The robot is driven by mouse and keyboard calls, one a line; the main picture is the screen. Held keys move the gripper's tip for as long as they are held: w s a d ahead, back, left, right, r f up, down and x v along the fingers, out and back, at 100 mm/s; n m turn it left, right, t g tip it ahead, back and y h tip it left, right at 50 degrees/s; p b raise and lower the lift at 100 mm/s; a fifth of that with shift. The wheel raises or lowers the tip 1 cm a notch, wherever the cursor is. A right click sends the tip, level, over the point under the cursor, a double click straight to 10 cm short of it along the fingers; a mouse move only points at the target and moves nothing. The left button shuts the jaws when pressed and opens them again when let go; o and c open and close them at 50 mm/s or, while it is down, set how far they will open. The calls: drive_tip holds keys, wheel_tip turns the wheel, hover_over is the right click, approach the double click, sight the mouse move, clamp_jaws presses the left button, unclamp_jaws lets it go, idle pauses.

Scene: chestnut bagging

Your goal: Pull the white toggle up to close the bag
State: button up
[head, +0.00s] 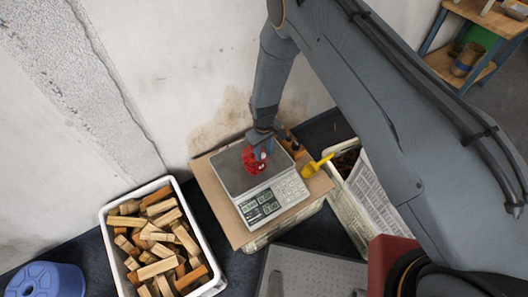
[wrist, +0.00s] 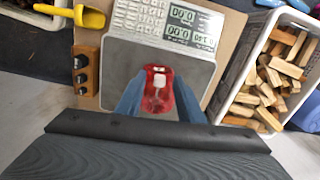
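A small red bag (head: 254,162) stands on the dark plate of a kitchen scale (head: 277,195). In the wrist view the red bag (wrist: 165,101) is seen from above, with the white toggle (wrist: 161,78) and a pale cord in its middle. My gripper (wrist: 160,90) has its two blue fingers apart, one on each side of the bag and toggle. Nothing shows clamped between them. In the head view my gripper (head: 262,150) is right over the bag and hides part of it; the toggle is hard to make out there.
The scale rests on a brown board (head: 221,199). A yellow scoop (head: 316,165) and a wooden block with dark knobs (wrist: 87,70) are beside it. A white crate (head: 107,214) of wood pieces stands left, a blue stool (head: 45,280) farther left.

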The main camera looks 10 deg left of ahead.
sight(264, 155)
drive_tip(key=shift+r+b, duration=1.05)
drive_tip(key=shift+r, duration=2.85)
drive_tip(key=shift+r, duration=0.1)
drive_tip(key=d+r+m, duration=0.5)
drive_tip(key=d+r, duration=1.2)
drive_tip(key=r, duration=0.1)
drive_tip(key=s+d+r+m, duration=0.2)
drive_tip(key=s+d+r, duration=0.3)
drive_tip(key=s+d, duration=0.2)
drive_tip(key=s+d+r+m+t, duration=0.1)
drive_tip(key=s+d+r+m, duration=0.2)
drive_tip(key=s+d+r, duration=0.3)
drive_tip(key=s+d, duration=0.1)
drive_tip(key=d, duration=0.2)
drive_tip(key=shift+s+d+b, duration=0.15)
drive_tip(key=shift+d+b, duration=0.1)
drive_tip(key=shift+b, duration=0.15)
